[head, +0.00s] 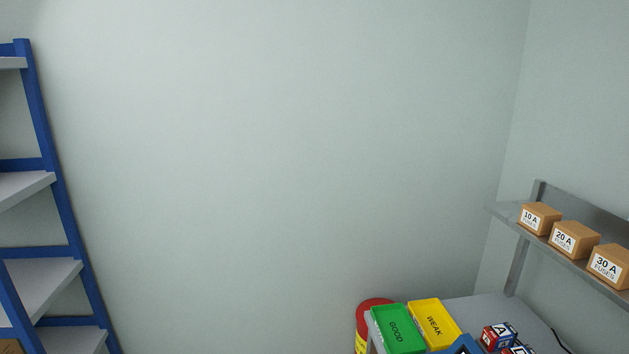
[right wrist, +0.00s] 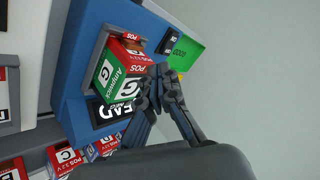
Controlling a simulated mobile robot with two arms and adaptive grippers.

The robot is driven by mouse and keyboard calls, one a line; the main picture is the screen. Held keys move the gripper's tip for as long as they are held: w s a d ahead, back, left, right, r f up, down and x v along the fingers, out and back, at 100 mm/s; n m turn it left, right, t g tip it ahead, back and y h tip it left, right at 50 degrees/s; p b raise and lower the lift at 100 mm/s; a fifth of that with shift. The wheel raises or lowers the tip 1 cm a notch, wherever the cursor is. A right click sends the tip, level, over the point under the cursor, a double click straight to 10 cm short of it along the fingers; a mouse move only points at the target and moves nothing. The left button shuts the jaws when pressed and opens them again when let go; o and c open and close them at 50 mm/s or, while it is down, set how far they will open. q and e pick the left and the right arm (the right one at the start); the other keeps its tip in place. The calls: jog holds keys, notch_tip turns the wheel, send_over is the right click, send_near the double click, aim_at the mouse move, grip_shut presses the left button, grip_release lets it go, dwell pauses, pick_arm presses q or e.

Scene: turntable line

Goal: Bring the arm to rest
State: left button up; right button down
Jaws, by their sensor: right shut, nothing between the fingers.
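My right gripper (right wrist: 160,85) shows in the right wrist view with its fingertips together and nothing between them. Its tips are beside a green, white and red battery marked G (right wrist: 122,78), which sits in a holder on a blue fixture (right wrist: 75,112). I cannot tell whether the tips touch the battery. The fixture bears a black label partly reading "EAD". Neither gripper shows in the head view, and my left gripper is in no view.
A green GOOD tray (head: 397,329), a yellow WEAK tray (head: 434,324) and several red-and-blue batteries (head: 498,337) sit on a grey bench (head: 487,306). A red bin (head: 376,303) stands beside it. Fuse boxes (head: 574,240) line a shelf. Blue racking (head: 65,220) stands left.

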jog(key=shift+n+g, duration=0.3)
jog(key=shift+n, duration=0.1)
jog(key=s+a, duration=0.3)
jog(key=shift+s+a+f, duration=0.1)
jog(key=shift+s+f, duration=0.1)
jog(key=s+a+f+n+g, duration=0.2)
jog(key=s+a+n, duration=0.3)
jog(key=s+a, duration=0.8)
jog(key=s+d+r+n+g+h, duration=0.1)
jog(key=s+d+r, duration=0.2)
jog(key=s, duration=0.7)
jog(key=s+d+r+n+g+h, duration=0.1)
jog(key=s+d+r+g, duration=0.15)
jog(key=s, duration=0.65)
notch_tip(320, 180, down, 32)
jog(key=s+b, duration=0.2)
jog(key=b, duration=0.4)
pick_arm(q)
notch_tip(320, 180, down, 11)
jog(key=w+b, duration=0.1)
jog(key=b, duration=0.3)
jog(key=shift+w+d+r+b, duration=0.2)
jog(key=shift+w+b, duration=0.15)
pick_arm(e)
jog(key=s+d+f+g, duration=0.2)
jog(key=s+d+f, duration=0.1)
jog(key=s+f, duration=1.4)
notch_tip(320, 180, down, 3)
jog(key=shift+f+n, duration=0.15)
jog(key=shift+n, duration=0.25)
